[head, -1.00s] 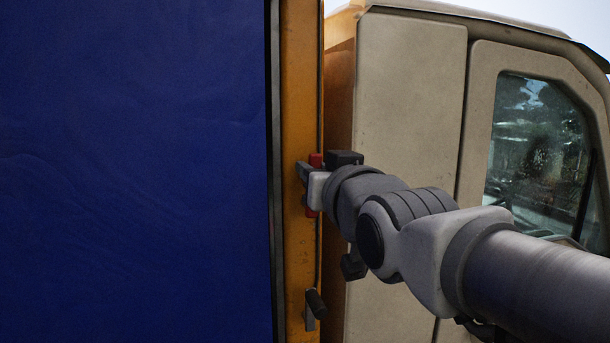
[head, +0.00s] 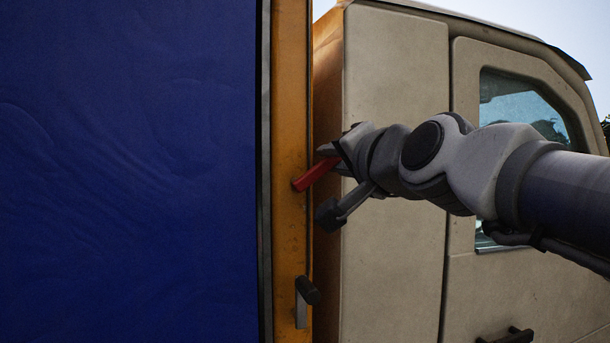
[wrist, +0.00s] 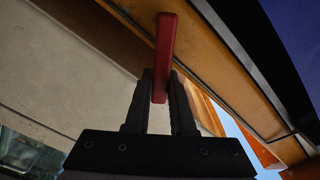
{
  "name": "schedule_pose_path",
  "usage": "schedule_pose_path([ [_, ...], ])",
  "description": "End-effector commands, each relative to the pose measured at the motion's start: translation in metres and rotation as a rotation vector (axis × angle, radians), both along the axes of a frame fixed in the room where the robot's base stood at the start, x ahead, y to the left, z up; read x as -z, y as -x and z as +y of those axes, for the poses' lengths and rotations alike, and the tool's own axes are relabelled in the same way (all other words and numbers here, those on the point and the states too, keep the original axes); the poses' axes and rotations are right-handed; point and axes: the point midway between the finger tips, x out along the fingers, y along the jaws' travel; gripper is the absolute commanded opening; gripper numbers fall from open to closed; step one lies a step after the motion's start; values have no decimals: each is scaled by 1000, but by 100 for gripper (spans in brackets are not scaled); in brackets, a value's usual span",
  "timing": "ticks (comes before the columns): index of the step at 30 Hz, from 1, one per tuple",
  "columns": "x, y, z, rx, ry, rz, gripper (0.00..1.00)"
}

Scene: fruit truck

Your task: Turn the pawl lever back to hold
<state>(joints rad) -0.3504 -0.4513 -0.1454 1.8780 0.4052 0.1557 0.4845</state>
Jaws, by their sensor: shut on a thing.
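The red pawl lever (head: 313,176) is on the orange post (head: 291,120) beside the blue tarp. In the head view it slants up to the right from the post. My gripper (head: 330,160) is shut on its outer, upper-right end. In the wrist view the red lever (wrist: 164,45) runs between the two black fingers of my gripper (wrist: 160,88), with its end held near the fingertips. The lever's pivot is not clear in either view.
The blue tarp (head: 130,170) fills the left. The beige cab (head: 390,270) stands behind my arm, with a window (head: 520,105). A small crank with a black grip (head: 307,290) sits lower on the post. A dark handle (head: 508,337) is at the bottom right.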

Motion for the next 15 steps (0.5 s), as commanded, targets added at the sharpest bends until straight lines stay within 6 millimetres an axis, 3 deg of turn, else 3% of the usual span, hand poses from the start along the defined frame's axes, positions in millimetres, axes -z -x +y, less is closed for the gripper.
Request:
schedule_pose_path([
  [1, 8, -1, -2, 2, -43, 13, 0],
  [15, 27, -3, -10, 1, -428, 123, 0],
])
